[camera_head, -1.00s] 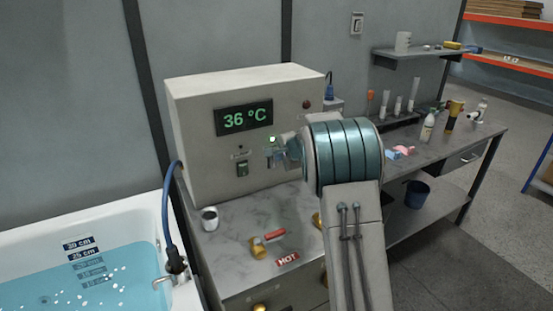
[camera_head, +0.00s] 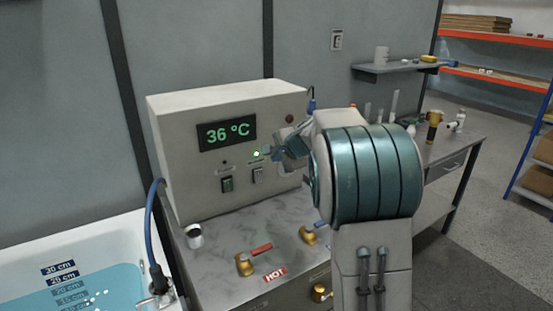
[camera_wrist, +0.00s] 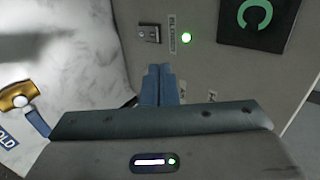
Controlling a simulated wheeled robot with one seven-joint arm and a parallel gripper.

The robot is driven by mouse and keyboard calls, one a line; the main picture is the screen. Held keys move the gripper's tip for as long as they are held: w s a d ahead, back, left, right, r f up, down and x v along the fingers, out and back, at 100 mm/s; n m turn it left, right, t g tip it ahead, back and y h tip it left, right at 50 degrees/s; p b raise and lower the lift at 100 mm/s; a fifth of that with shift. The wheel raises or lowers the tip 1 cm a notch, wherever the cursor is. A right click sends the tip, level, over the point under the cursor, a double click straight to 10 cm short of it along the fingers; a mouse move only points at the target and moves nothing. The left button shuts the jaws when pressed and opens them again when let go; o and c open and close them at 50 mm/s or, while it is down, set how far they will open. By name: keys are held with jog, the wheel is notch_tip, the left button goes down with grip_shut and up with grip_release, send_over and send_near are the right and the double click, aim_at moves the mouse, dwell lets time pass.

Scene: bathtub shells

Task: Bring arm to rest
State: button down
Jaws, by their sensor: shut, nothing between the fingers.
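My gripper (camera_wrist: 160,78) is shut and empty, its blue fingertips together in the wrist view. In the head view my gripper (camera_head: 274,154) is in front of the control box (camera_head: 170,148), close to its panel. I cannot tell whether it touches the panel. My arm, with its teal banded joint, fills the right of the middle. The box's display (camera_head: 227,132) reads 36 °C. Two switches sit below it, one on the left (camera_head: 227,184) and one on the right (camera_head: 258,175).
The counter (camera_head: 215,260) holds a white cup (camera_head: 194,236), a brass tap with a red handle (camera_head: 245,263) and another brass tap (camera_head: 308,235). A tub (camera_head: 100,240) with blue water stands at the left. A workbench (camera_head: 455,150) with bottles stands behind my arm.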

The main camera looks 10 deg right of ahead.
jog(key=s+a+n+g, duration=0.2)
jog(key=s+n, duration=0.2)
jog(key=s, duration=0.5)
jog(key=s+a+n+g, duration=0.1)
jog(key=s+a+n, duration=0.2)
jog(key=s, duration=0.7)
jog(key=s+d+f+n+g+h, duration=0.1)
jog(key=s+f+n+g, duration=0.1)
jog(key=s, duration=0.9)
jog(key=s+d+f+n+g+h, duration=0.1)
jog(key=s+f+n, duration=0.4)
jog(key=s, duration=0.6)
jog(key=shift+n+g+h, duration=0.3)
jog(key=shift+g+h, duration=0.1)
jog(key=shift+h, duration=0.2)
jog(key=shift+f, duration=0.1)
